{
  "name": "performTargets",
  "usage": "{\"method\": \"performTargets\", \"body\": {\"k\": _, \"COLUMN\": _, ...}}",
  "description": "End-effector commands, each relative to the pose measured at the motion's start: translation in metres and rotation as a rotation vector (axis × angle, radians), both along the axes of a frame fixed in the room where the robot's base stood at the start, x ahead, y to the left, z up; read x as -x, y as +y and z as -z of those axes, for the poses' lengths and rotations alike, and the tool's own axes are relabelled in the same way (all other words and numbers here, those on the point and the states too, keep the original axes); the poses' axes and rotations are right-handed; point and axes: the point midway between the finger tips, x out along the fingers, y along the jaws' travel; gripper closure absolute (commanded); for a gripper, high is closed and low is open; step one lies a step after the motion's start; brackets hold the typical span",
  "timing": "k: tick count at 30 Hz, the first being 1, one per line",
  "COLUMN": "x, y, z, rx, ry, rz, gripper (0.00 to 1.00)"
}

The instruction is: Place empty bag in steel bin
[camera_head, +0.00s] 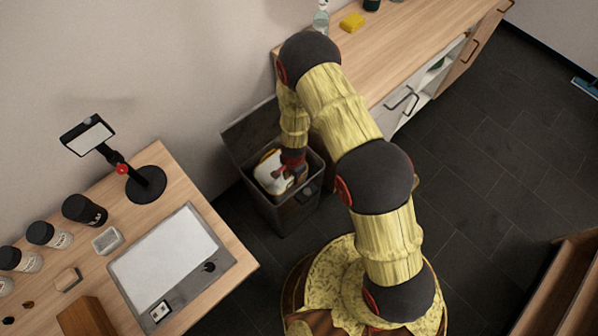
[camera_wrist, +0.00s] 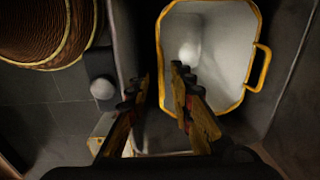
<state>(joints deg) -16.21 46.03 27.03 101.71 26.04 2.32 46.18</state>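The steel bin (camera_head: 281,217) stands dark and open on the floor between two wooden tops, its lid (camera_head: 245,128) raised against the wall. My gripper (camera_head: 284,173) reaches down into its mouth. In the wrist view my gripper (camera_wrist: 158,82) is open, with a gap between the fingertips and nothing seen held. A white container with a yellow rim and handle (camera_wrist: 215,45) lies inside the bin (camera_wrist: 287,80), just beyond the fingertips; it also shows in the head view (camera_head: 268,172). I cannot make out anything that is surely the empty bag.
A wooden counter (camera_head: 400,45) at the back bears a yellow sponge (camera_head: 352,22) and a bottle (camera_head: 321,20). Dark floor (camera_head: 480,180) is free at right.

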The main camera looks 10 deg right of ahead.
Motion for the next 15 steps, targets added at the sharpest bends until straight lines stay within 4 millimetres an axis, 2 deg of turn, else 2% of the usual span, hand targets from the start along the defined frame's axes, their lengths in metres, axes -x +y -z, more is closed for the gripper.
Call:
{"method": "performTargets", "body": {"k": 5, "x": -0.001, "y": 0.000, "z": -0.004, "rx": -0.001, "ry": -0.002, "rz": -0.002, "gripper": 0.77}}
{"method": "performTargets", "body": {"k": 8, "x": -0.010, "y": 0.001, "z": -0.020, "rx": -0.009, "ry": -0.014, "rz": -0.019, "gripper": 0.77}}
{"method": "performTargets", "body": {"k": 11, "x": -0.025, "y": 0.003, "z": -0.059, "rx": -0.026, "ry": -0.039, "rz": -0.061, "gripper": 0.77}}
{"method": "performTargets", "body": {"k": 15, "x": -0.046, "y": 0.001, "z": -0.140, "rx": -0.051, "ry": -0.088, "rz": -0.158, "gripper": 0.77}}
